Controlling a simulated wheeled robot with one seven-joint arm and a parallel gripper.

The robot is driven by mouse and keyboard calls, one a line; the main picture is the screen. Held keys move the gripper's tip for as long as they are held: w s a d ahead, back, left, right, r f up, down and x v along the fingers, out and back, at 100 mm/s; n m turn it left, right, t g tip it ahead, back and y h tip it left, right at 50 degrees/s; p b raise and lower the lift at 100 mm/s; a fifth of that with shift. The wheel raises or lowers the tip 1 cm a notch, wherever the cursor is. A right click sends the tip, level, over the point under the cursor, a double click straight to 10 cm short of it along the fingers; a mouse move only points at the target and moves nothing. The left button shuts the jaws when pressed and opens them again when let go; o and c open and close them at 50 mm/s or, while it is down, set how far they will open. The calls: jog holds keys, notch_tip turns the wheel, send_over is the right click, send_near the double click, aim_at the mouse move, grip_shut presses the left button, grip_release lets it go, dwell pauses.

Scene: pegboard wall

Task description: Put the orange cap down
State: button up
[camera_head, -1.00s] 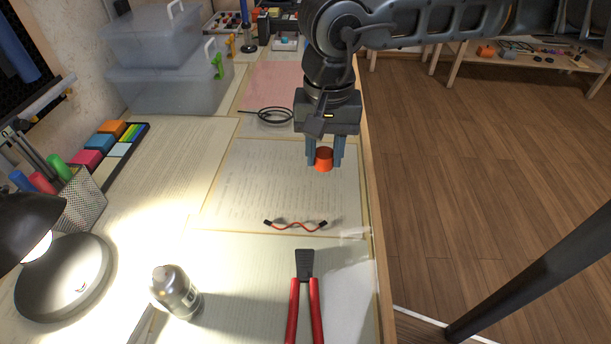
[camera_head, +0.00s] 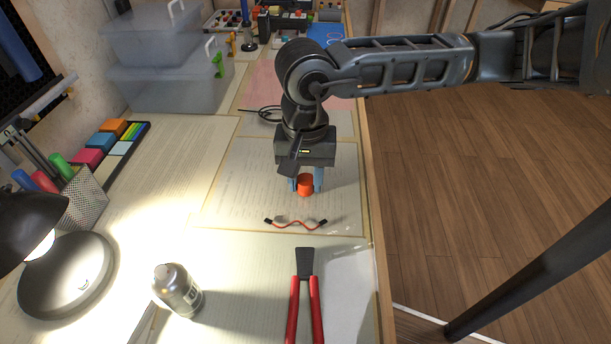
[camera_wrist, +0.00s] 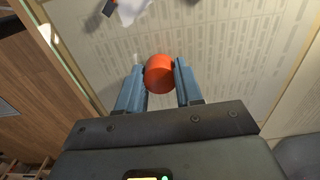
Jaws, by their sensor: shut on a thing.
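The orange cap (camera_head: 305,186) is a small round cylinder. It is between the fingers of my gripper (camera_head: 306,182), which is shut on it. In the wrist view the cap (camera_wrist: 159,74) sits between the two blue-grey fingertips of my gripper (camera_wrist: 160,82). The cap is over the printed paper sheet (camera_head: 232,190) on the bench, just behind the red wire. I cannot tell whether its underside touches the sheet.
A red wire with black ends (camera_head: 296,223) lies just in front of the cap. Red-handled pliers (camera_head: 304,262) lie nearer. A bottle (camera_head: 177,291) and a lamp (camera_head: 62,275) stand at the left. The sheet left of the cap is clear. The bench edge (camera_head: 367,190) is at the right.

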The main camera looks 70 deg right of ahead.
aim_at(306, 180)
jog(key=shift+f, duration=0.15)
jog(key=o, duration=1)
notch_tip(306, 180, up, 12)
jog(key=shift+r+p, duration=0.2)
jog(key=shift+p, duration=0.2)
